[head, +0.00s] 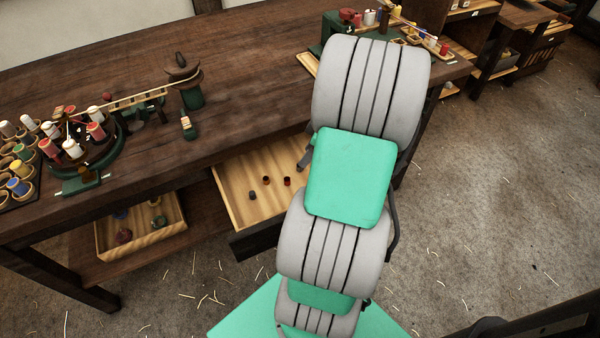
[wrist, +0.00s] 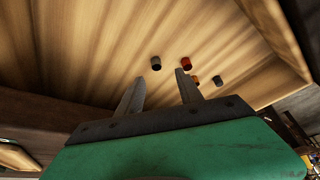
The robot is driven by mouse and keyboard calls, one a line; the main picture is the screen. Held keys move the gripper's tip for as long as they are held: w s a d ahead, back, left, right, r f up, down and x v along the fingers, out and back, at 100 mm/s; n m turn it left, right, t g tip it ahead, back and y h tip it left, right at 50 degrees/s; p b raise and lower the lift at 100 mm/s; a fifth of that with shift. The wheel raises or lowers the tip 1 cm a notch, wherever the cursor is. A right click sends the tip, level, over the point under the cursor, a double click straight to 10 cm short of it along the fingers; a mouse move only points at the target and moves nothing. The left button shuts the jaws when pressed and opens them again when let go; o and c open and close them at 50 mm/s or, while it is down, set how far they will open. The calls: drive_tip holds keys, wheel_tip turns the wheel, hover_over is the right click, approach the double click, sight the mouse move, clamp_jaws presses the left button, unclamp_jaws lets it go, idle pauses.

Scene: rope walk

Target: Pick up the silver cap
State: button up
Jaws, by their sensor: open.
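Several small caps lie on the floor of an open wooden drawer. In the wrist view a grey, silver-looking cap (wrist: 218,80) is right of the right finger, beside a copper-orange cap (wrist: 195,80). A red cap (wrist: 186,63) and a dark cap (wrist: 156,63) lie farther up. In the head view a grey cap (head: 252,195) lies left of two reddish caps; I cannot tell for certain that it is the same one. My gripper (wrist: 159,86) is open and empty above the drawer, its fingers apart from the caps. In the head view my arm hides most of it.
The drawer (head: 236,203) sticks out of the dark workbench (head: 240,100); its walls rise around the caps. Thread spools on a round stand (head: 95,145) and a dark green post (head: 192,95) stand on the bench. A lower shelf holds a wooden tray (head: 150,238).

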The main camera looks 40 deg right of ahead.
sight(299, 167)
drive_tip(key=x, duration=0.7)
drive_tip(key=shift+w+d, duration=0.1)
drive_tip(key=shift+d, duration=0.2)
clamp_jaws()
